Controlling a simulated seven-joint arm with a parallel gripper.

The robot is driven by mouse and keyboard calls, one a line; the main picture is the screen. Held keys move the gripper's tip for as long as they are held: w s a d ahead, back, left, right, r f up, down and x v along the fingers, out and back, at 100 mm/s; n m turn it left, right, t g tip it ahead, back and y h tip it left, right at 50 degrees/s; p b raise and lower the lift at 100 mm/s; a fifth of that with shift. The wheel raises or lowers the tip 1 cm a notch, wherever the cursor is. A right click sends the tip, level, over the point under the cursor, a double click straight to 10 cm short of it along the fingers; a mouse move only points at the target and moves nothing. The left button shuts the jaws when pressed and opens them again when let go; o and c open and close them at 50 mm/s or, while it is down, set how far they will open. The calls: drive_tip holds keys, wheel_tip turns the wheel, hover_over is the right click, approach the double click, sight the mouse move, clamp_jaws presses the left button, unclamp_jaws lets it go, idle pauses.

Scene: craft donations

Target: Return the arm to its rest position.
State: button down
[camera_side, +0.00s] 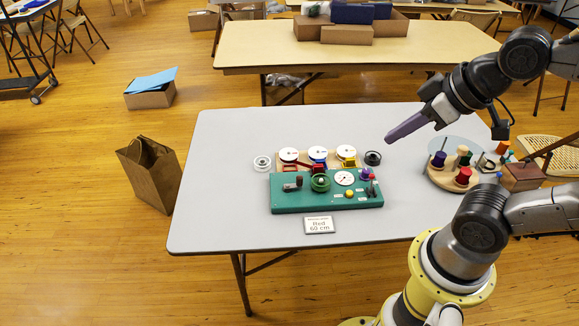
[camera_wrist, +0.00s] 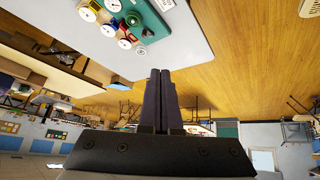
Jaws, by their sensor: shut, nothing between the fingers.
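My gripper (camera_side: 390,141) is in the air above the right half of the grey table (camera_side: 220,220) in the side view, with its dark purple fingers pointing down and left. In the wrist view my gripper (camera_wrist: 160,72) shows its two fingers side by side, shut, with nothing between them. A green panel (camera_side: 300,202) with a dial, knobs and a green wheel lies on the table, left of and below my gripper. It also shows in the wrist view (camera_wrist: 155,25), at the top. My gripper touches nothing.
A round tray (camera_side: 440,178) with colored spools is at right. A card (camera_side: 319,225) lies in front. The table's left side is clear.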

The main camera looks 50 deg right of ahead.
drive_tip(key=shift+s+a+f+m+g, duration=0.1)
drive_tip(key=shift+s+f+m+g, duration=0.5)
drive_tip(key=shift+s, duration=0.4)
idle(1.0)
